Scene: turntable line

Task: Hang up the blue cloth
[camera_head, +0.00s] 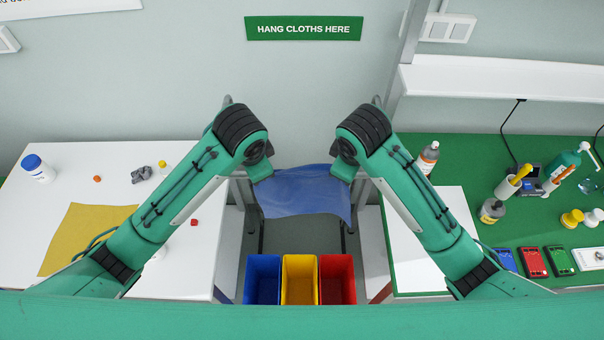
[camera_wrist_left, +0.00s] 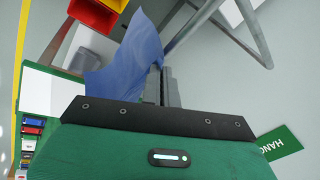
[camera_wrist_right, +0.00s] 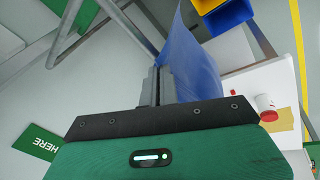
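The blue cloth (camera_head: 303,191) hangs stretched between my two grippers in the head view, in front of a grey tube frame (camera_head: 238,192). My left gripper (camera_head: 265,176) is shut on its left end; the cloth comes out beside the fingers in the left wrist view (camera_wrist_left: 136,55). My right gripper (camera_head: 344,174) is shut on its right end, and the right wrist view shows the cloth (camera_wrist_right: 190,60) along the fingers. Grey tubes also show in the left wrist view (camera_wrist_left: 200,22). I cannot tell whether the cloth touches the frame.
A green sign (camera_head: 304,28) on the wall reads "HANG CLOTHS HERE". Blue (camera_head: 262,298), yellow (camera_head: 299,298) and red (camera_head: 337,298) bins stand below the cloth. A white table with a yellow cloth (camera_head: 75,228) is left; a green bench (camera_head: 470,155) with bottles is right.

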